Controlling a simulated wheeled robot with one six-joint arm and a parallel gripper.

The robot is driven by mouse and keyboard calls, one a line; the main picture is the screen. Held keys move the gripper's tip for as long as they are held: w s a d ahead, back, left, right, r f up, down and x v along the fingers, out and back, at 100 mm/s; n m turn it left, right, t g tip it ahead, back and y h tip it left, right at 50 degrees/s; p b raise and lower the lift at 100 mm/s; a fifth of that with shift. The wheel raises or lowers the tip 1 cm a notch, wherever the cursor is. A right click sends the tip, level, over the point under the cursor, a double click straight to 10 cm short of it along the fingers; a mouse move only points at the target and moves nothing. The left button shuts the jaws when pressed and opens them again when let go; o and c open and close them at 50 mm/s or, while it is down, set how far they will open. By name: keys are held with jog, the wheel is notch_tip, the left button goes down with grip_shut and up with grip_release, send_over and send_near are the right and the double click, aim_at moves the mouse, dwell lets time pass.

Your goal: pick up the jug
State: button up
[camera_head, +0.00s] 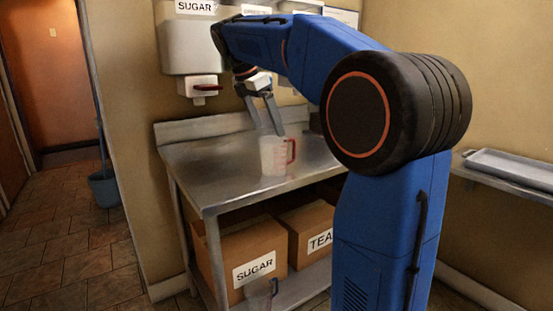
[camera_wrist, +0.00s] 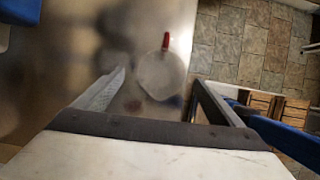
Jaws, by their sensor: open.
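The jug (camera_head: 273,157) is whitish and translucent with a red handle on its right side. It stands upright on the steel table (camera_head: 225,175) near its middle. In the wrist view the jug (camera_wrist: 160,74) shows from above, with the red handle at its far edge. My gripper (camera_head: 262,117) points down just above the jug, with its fingers apart and one finger overlapping the jug's top in the head view. In the wrist view the jug lies beyond and between the two fingers. Nothing is held. I cannot tell whether a finger touches the jug.
A white dispenser labelled SUGAR (camera_head: 190,45) hangs on the wall above the table, its red-levered spout (camera_head: 205,88) near my arm. Boxes labelled SUGAR (camera_head: 240,262) and TEA (camera_head: 305,235) sit on the lower shelf. A bucket (camera_head: 104,188) stands on the floor at left. A tray (camera_head: 510,168) lies on a right shelf.

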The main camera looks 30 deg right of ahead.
aim_at(285, 138)
jog(key=x, duration=0.8)
jog(key=shift+s+x, duration=0.15)
jog(key=shift+x, duration=1.15)
jog(key=shift+s+x, duration=0.1)
jog(key=shift+x, duration=1.15)
jog(key=c, duration=1.1)
jog(key=shift+r, duration=0.1)
jog(key=shift+c, duration=0.2)
notch_tip(285, 138, up, 9)
jog(key=shift+r, duration=0.15)
jog(key=shift+s+r, duration=0.1)
jog(key=shift+r, duration=0.15)
